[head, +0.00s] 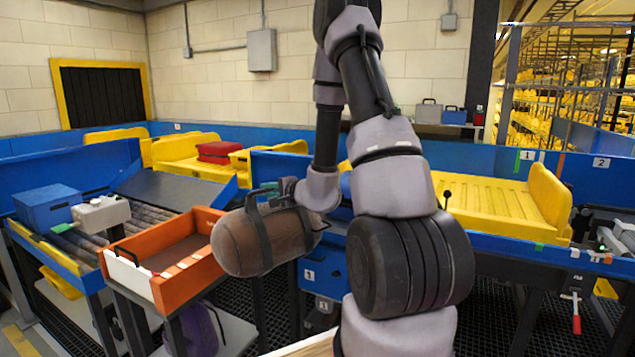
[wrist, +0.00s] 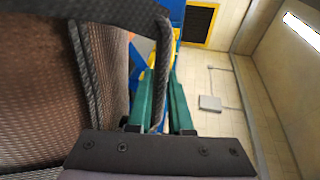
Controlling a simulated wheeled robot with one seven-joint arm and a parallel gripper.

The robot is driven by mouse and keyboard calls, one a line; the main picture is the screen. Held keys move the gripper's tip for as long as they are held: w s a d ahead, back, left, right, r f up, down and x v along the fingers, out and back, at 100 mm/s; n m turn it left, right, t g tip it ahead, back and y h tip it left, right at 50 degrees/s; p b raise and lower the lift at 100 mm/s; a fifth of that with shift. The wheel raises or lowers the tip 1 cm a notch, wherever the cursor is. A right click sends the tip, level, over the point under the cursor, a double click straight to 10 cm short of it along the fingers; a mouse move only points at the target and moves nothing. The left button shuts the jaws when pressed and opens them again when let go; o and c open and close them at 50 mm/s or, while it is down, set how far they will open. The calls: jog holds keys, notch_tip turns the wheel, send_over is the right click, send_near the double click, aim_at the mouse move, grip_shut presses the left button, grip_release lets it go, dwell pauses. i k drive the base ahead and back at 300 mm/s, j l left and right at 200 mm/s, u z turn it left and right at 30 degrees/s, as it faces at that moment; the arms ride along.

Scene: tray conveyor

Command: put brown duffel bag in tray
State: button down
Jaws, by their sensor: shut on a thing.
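The brown duffel bag (head: 238,243) has dark straps and hangs in the air in the head view, just right of the orange tray and partly in front of its right end. My gripper (head: 268,188) is shut on the bag's dark strap handle at the top. In the wrist view the strap passes between the green fingers of my gripper (wrist: 161,100), and the bag's brown mesh side (wrist: 40,90) fills the left. The orange tray (head: 180,283) has a white front panel and looks empty where I can see inside. The bag hides part of its right side.
A roller conveyor with a blue box (head: 47,206) and a grey case (head: 101,213) lies left of the tray. A purple bag (head: 192,330) sits below it. Yellow trays stand behind, one with a red case (head: 219,152). A yellow tray (head: 490,205) is at right.

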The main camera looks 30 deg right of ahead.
aim_at(491, 204)
jog(key=k+z, duration=0.1)
jog(key=k, duration=0.55)
jog(key=z, duration=1)
jog(key=i+l+z, duration=0.35)
jog(key=i, duration=0.4)
jog(key=i+l, duration=0.25)
jog(key=i, duration=0.2)
jog(key=i+l, duration=0.2)
jog(key=i, duration=0.2)
jog(key=i+l, duration=0.25)
jog(key=i, duration=0.2)
jog(key=i+l, duration=0.25)
jog(key=i, duration=0.2)
jog(key=i+l, duration=0.25)
jog(key=i, duration=0.2)
